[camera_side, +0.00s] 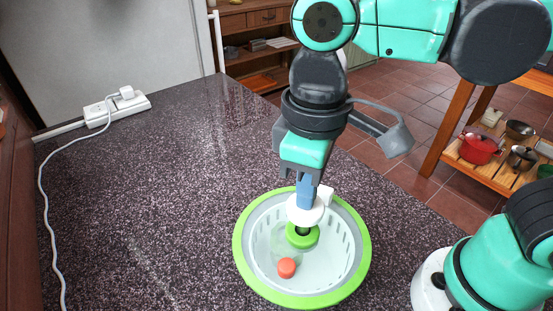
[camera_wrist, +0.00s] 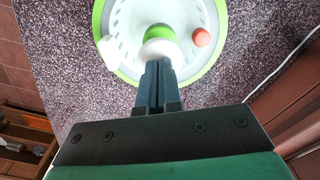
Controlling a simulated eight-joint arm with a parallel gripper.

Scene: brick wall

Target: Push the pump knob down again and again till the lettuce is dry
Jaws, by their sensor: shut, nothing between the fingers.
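The salad spinner (camera_side: 364,262) stands on the dark speckled counter, with a green rim and a pale slotted lid. Its pump knob is a white disc (camera_side: 305,212) over a green collar (camera_side: 303,238) at the middle of the lid. A red-orange button (camera_side: 287,267) sits on the lid nearer the side camera. My gripper (camera_side: 304,202) points down, shut and empty, its blue fingertips at the top of the white knob. In the wrist view the spinner (camera_wrist: 98,20) lies beyond the closed fingers (camera_wrist: 159,66), which overlap the white knob (camera_wrist: 160,49). No lettuce can be made out.
A power strip (camera_side: 117,106) with a white cable lies at the counter's back left. The counter (camera_side: 150,190) left of the spinner is clear. A wooden shelf with a red pot (camera_side: 479,148) and pans stands off the counter at right.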

